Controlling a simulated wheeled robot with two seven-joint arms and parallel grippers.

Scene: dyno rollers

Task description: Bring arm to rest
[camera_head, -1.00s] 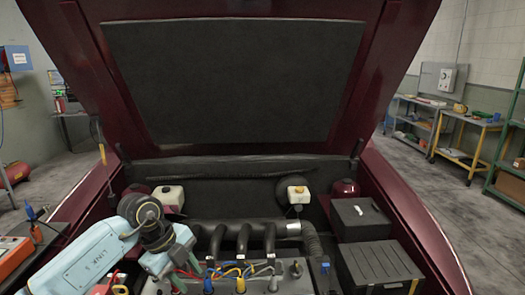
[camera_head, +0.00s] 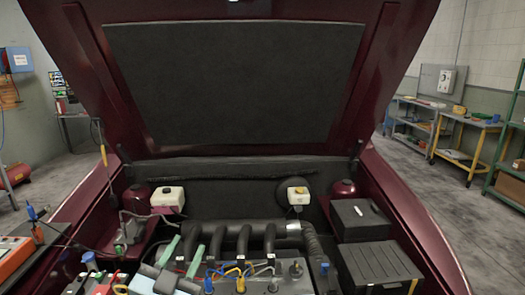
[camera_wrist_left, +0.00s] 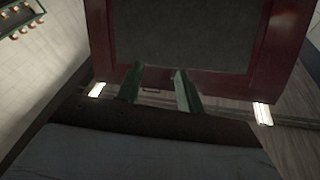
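My left gripper (camera_head: 190,243) shows at the bottom of the head view, low over the front of the engine bay. Its two green fingers point up and stand apart with nothing between them. In the left wrist view the same gripper (camera_wrist_left: 159,68) is open and empty, facing the dark red raised hood (camera_wrist_left: 97,40) with its grey lining. Most of my left arm is below the head view's edge. My right gripper is in neither view.
The open hood (camera_head: 385,60) rises over the engine bay. Black intake pipes (camera_head: 242,240), coloured leads (camera_head: 235,271) and a black box (camera_head: 380,265) lie around the gripper. An orange device (camera_head: 12,258) is at the left. Shelves (camera_head: 470,130) stand far right.

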